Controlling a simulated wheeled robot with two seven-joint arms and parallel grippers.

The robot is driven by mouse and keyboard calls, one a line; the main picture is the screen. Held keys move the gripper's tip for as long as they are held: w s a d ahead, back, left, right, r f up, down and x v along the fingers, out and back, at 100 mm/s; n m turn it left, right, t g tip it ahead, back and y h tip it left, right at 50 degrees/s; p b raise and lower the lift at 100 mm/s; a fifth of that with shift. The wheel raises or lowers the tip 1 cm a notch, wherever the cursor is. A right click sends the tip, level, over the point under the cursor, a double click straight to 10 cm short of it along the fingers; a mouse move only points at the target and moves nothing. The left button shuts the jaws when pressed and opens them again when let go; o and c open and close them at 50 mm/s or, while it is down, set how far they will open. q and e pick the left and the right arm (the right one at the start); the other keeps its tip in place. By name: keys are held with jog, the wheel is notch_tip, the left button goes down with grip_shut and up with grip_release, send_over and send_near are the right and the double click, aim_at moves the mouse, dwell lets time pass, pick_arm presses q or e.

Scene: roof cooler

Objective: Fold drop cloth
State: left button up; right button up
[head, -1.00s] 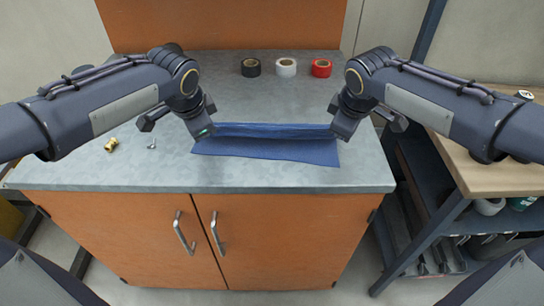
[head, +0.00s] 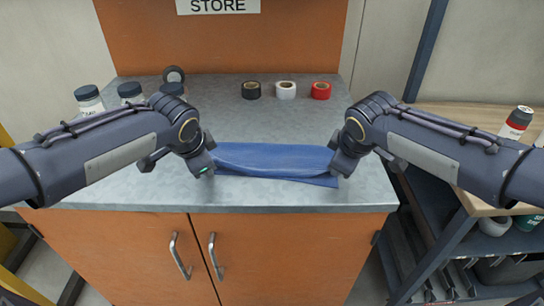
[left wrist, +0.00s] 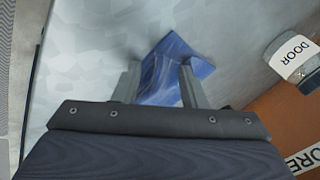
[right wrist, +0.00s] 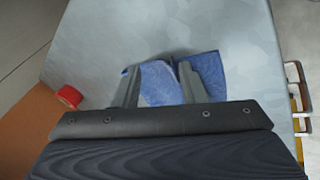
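The blue drop cloth (head: 275,158) lies on the grey counter, folded into a wide band with a thin strip of a lower layer showing at its front right. My left gripper (head: 203,170) is at the cloth's left end, with its fingers apart and part of the cloth (left wrist: 163,75) between them in the left wrist view. My right gripper (head: 338,172) is at the right end, fingers also apart, with cloth (right wrist: 158,84) between and beside them in the right wrist view. The arms hide the cloth's end corners in the head view.
Black (head: 251,90), white (head: 286,90) and red (head: 321,90) tape rolls stand behind the cloth. Bottles with dark lids (head: 90,100) stand at the back left. A cart with a wooden top (head: 470,115) and a can (head: 516,122) is on the right.

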pick_arm(q)
jog(key=shift+s, duration=0.1)
pick_arm(e)
jog(key=shift+s, duration=0.1)
pick_arm(q)
jog(key=v, duration=0.3)
jog(key=shift+r, duration=0.45)
pick_arm(e)
jog(key=v, duration=0.3)
jog(key=shift+r, duration=0.35)
pick_arm(q)
jog(key=s+v, duration=0.1)
jog(key=v, duration=0.6)
jog(key=shift+f, duration=0.35)
pick_arm(e)
jog(key=s+v, duration=0.1)
jog(key=v, duration=0.6)
jog(key=shift+f, duration=0.3)
